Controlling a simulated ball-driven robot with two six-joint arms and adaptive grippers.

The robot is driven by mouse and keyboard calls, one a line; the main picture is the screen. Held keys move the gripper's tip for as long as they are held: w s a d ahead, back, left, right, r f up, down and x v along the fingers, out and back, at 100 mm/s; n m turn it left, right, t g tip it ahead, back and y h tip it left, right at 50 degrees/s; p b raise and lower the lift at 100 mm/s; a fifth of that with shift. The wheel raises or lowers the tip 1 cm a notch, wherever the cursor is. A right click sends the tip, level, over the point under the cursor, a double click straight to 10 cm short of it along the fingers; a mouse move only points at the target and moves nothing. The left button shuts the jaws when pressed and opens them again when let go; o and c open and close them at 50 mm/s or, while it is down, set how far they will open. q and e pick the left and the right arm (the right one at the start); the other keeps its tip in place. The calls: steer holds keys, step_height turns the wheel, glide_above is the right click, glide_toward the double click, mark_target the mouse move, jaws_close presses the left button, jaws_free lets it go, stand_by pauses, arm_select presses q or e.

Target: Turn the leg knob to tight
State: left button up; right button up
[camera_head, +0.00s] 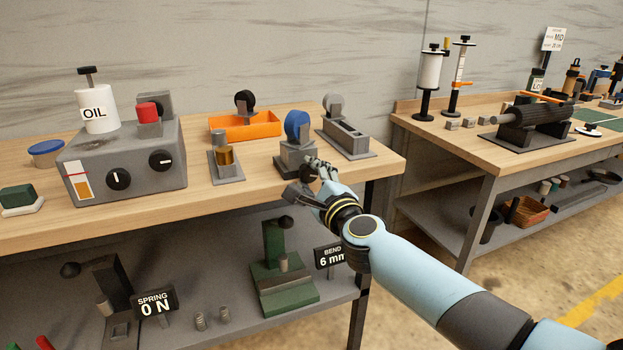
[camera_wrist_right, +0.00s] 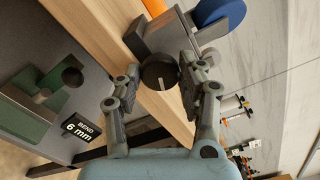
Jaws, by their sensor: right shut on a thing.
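A grey block device (camera_head: 294,160) with a blue wheel (camera_head: 297,124) on top stands near the front edge of the left bench. In the wrist view a dark round knob (camera_wrist_right: 159,74) with a short pale mark sticks out from the device's grey body (camera_wrist_right: 172,36). My right gripper (camera_head: 318,172) is at the front of the device and hides the knob in the head view. In the wrist view its two fingers (camera_wrist_right: 160,68) are on either side of the knob, shut on it. I see no label saying loose or tight. My left gripper is out of view.
A brass-coloured cylinder on a stand (camera_head: 225,157), an orange tray (camera_head: 262,132) and a grey slotted block (camera_head: 346,138) stand close around the device. A grey oil box (camera_head: 125,160) is further left. Below, a shelf holds a green press (camera_head: 284,282).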

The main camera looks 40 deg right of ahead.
steer(key=shift+f+m, duration=0.1)
steer(key=shift+m, duration=0.6)
steer(key=o, duration=1.2)
steer(key=shift+s, duration=0.1)
steer(key=v, duration=1.1)
steer(key=shift+s, duration=0.4)
steer(key=shift+a, duration=0.1)
